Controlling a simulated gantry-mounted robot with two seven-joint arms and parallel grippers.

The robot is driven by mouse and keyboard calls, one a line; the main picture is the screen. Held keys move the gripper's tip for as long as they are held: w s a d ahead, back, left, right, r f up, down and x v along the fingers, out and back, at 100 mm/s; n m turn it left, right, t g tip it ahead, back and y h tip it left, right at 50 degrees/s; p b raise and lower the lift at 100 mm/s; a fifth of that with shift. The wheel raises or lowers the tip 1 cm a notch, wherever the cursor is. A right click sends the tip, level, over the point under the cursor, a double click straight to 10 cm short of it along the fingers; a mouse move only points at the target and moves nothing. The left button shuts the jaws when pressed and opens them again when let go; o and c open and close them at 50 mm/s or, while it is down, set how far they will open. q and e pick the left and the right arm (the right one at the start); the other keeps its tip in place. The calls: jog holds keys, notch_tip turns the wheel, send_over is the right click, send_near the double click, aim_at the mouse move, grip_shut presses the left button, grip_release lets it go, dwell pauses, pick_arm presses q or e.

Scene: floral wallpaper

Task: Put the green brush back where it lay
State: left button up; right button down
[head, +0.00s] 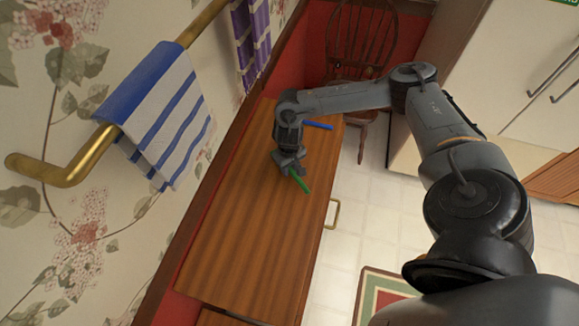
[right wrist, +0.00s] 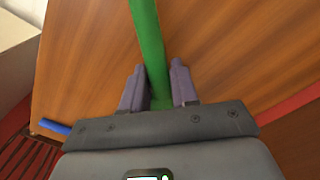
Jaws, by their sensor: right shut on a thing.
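The green brush (head: 299,181) shows in the head view as a short green stick over the wooden cabinet top (head: 240,225). My right gripper (head: 290,168) is shut on it. In the right wrist view the green brush (right wrist: 147,45) runs up between the two fingers of the right gripper (right wrist: 158,90), with the wood behind it. I cannot tell whether the brush touches the wood. Its gripped end is partly hidden by the gripper. My left gripper is not in view.
A blue stick-like thing (head: 318,126) lies near the far end of the top and shows in the right wrist view (right wrist: 54,126). A brass rail (head: 75,165) with a striped towel (head: 165,115) is at left. A wooden chair (head: 362,40) stands behind. The near top is clear.

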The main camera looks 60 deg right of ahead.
jog(key=shift+f, duration=0.35)
jog(key=c, duration=0.8)
grip_release()
